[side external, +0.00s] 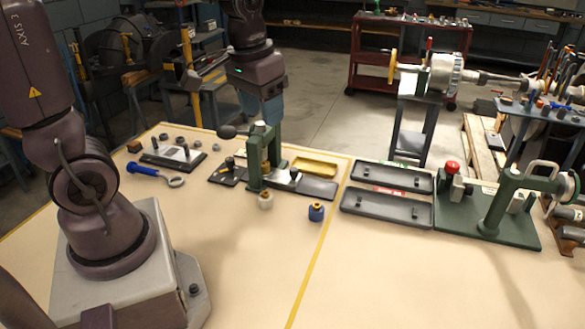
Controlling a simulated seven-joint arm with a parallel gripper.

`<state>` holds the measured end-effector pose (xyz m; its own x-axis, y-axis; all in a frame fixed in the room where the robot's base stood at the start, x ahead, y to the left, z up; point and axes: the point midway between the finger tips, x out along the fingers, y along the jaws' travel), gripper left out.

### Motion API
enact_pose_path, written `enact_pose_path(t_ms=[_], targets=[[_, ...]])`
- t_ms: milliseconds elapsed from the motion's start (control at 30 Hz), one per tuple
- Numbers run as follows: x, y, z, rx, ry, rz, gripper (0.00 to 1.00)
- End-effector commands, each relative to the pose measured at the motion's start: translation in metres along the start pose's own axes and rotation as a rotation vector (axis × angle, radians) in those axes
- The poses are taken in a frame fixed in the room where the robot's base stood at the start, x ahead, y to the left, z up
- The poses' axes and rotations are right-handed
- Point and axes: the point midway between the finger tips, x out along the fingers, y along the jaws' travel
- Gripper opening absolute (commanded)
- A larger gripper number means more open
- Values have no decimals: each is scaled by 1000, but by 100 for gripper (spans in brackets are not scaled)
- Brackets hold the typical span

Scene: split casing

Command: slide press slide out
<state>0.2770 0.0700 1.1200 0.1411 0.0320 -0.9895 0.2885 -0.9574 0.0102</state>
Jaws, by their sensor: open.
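A green press (252,170) stands upright on the table, left of the yellow line. A dark round knob (228,131) sticks out to its left on a lever. A brass-coloured part (266,167) shows under the press head. A dark flat base or slide (315,188) extends to the right of the press; I cannot tell whether it moves separately. My gripper (266,120) points down just behind or above the press top. Its fingertips are partly hidden by the press, and I cannot tell whether they touch it. No held object shows.
A yellow tray (315,167) lies behind the base. A cream-topped part (266,201) and a blue cylinder (316,212) stand in front. Two dark casing trays (386,209) and a second green fixture (480,220) stand right. The front table is clear.

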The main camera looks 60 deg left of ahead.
Motion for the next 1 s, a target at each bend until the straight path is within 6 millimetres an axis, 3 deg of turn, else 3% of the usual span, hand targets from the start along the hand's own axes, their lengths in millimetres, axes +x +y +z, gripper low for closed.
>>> enact_pose_path(t_ms=[200, 500, 600, 700, 867, 1000], targets=[[63, -42, -60, -215, -132, -23, 51], [157, -102, -119, -505, -208, -51, 51], [166, -109, -140, -574, -177, -56, 51], [156, -111, -155, -630, -132, -55, 51], [168, -111, -151, -653, -138, -57, 51], [193, -110, -147, -651, -141, -57, 51]])
